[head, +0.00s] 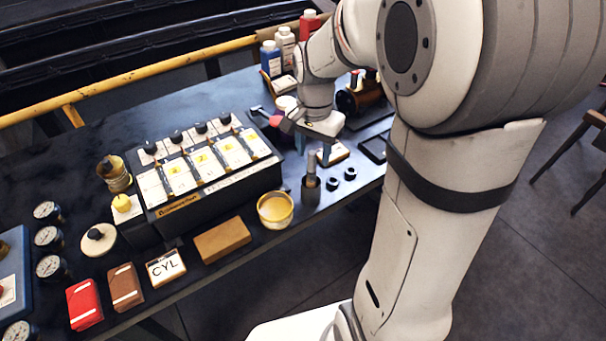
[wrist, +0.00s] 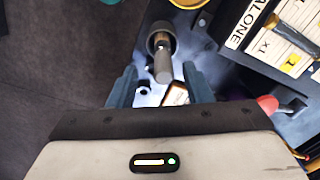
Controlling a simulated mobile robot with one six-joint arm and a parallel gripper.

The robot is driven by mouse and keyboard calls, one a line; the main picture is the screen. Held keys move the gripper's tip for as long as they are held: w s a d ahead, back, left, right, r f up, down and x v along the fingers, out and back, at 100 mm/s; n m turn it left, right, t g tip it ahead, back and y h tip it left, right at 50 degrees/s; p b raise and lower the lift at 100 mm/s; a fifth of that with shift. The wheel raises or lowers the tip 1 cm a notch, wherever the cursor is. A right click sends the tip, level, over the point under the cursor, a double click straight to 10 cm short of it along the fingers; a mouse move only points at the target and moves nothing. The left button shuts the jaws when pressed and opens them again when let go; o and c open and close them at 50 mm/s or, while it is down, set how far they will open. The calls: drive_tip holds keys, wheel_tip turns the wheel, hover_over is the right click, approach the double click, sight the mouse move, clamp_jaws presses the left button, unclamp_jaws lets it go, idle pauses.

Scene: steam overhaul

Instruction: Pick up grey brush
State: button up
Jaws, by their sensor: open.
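The grey brush (head: 311,166) stands in a small dark cup (head: 311,191) near the front edge of the bench. In the wrist view the grey brush (wrist: 163,66) leans out of the dark cup (wrist: 158,34) toward my gripper, its end just ahead of the fingertips. My gripper (wrist: 161,80) is open, with one blue-grey finger on each side of the brush's line. Nothing is between the fingers that I can tell as held.
A yellow tin (head: 275,210) stands left of the cup. Two small black pieces (head: 341,178) lie right of it. A black rack with white cards (head: 210,168) fills the middle of the bench. Bottles (head: 285,47) stand at the back. Open floor lies beyond the front edge.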

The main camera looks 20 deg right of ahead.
hover_over(312, 185)
drive_tip(key=f, duration=0.5)
drive_tip(key=shift+w+d+p, duration=0.1)
drive_tip(key=shift+w+p, duration=0.2)
drive_tip(key=shift+w, duration=0.1)
drive_tip(key=shift+c, duration=0.5)
clamp_jaws()
